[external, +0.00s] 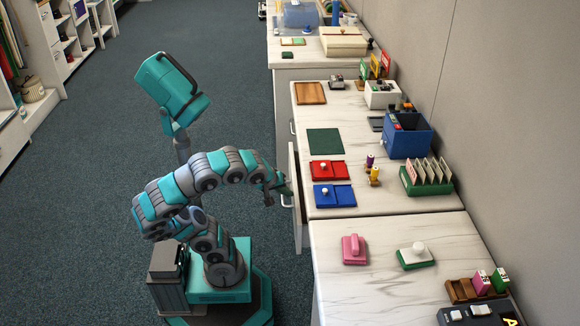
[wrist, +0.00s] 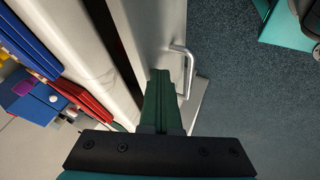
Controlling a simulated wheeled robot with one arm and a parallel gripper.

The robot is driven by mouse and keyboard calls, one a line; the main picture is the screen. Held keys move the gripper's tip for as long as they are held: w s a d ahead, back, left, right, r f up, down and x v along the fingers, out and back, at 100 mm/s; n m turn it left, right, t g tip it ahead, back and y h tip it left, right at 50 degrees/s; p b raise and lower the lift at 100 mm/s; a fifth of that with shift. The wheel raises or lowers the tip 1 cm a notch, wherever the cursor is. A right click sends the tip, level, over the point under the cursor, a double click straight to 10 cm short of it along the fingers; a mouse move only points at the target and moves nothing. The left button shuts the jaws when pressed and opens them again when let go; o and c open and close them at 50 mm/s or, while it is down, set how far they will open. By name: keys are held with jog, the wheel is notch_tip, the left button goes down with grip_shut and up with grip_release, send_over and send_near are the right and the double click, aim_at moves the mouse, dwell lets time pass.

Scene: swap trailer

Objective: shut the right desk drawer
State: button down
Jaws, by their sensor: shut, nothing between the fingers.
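The right desk drawer (external: 296,190) stands partly open, its pale front out from the near end of the middle desk. In the wrist view its front panel (wrist: 150,35) is apart from the desk by a dark narrow gap. A metal bar handle (wrist: 186,66) is on that front. My gripper (external: 284,190) is at the drawer front, on the aisle side. In the wrist view its dark green fingers (wrist: 158,84) are together and empty, over the panel beside the handle. I cannot tell whether they touch it.
The desk top (external: 330,100) holds a red tray (external: 337,172), a blue tray (external: 345,195) and a green mat (external: 324,141). A nearer white desk (external: 380,290) stands close by. The carpeted aisle (external: 80,200) on the left is clear.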

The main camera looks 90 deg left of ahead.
jog(key=shift+w, duration=1.15)
jog(key=shift+s, duration=0.1)
